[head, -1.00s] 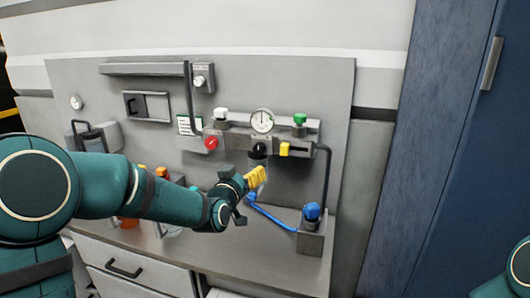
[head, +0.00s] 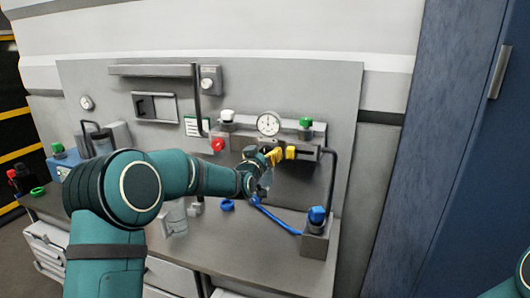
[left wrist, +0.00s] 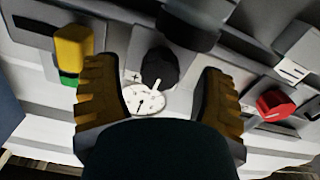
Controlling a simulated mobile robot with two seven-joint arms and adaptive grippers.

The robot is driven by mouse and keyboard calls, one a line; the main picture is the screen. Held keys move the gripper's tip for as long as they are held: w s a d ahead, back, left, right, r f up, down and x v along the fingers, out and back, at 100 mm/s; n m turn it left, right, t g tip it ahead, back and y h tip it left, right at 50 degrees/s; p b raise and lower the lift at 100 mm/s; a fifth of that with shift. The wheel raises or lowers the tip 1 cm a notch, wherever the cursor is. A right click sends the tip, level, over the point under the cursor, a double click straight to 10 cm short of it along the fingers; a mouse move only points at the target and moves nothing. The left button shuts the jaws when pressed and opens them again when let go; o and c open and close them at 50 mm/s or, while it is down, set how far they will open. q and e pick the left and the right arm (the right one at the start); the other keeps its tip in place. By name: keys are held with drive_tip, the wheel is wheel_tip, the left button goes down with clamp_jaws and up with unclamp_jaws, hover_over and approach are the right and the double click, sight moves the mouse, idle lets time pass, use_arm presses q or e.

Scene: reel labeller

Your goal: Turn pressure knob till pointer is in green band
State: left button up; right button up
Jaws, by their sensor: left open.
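The black pressure knob (left wrist: 158,68) has a white mark line and shows between my left fingers in the left wrist view. In the head view it is mostly hidden by my left gripper (head: 273,157). The gripper is open, with yellow fingers on either side of the knob in the wrist view; I cannot tell whether they touch it. The round white gauge (head: 268,123) is above the knob in the head view and also shows in the wrist view (left wrist: 150,103). Its dark pointer is small, and I cannot make out the green band. My right gripper is out of view.
A yellow handle (head: 290,152) is close to the right of my left gripper, and a red knob (head: 217,144) is to its left. White (head: 227,116) and green (head: 305,122) knobs flank the gauge. A blue-capped fitting (head: 317,215) with a blue hose stands below right.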

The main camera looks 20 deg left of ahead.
use_arm(q)
drive_tip(key=shift+w, duration=0.7)
drive_tip(key=c, duration=1.2)
drive_tip(key=m+b, duration=0.3)
drive_tip(key=shift+f+m, duration=0.1)
drive_tip(key=shift+m, duration=0.3)
clamp_jaws()
drive_tip(key=m+b, duration=0.3)
drive_tip(key=m, duration=0.1)
drive_tip(key=m+b, duration=0.2)
drive_tip(key=m, duration=0.2)
drive_tip(key=shift+m+b, duration=0.3)
drive_tip(key=shift+b, duration=0.1)
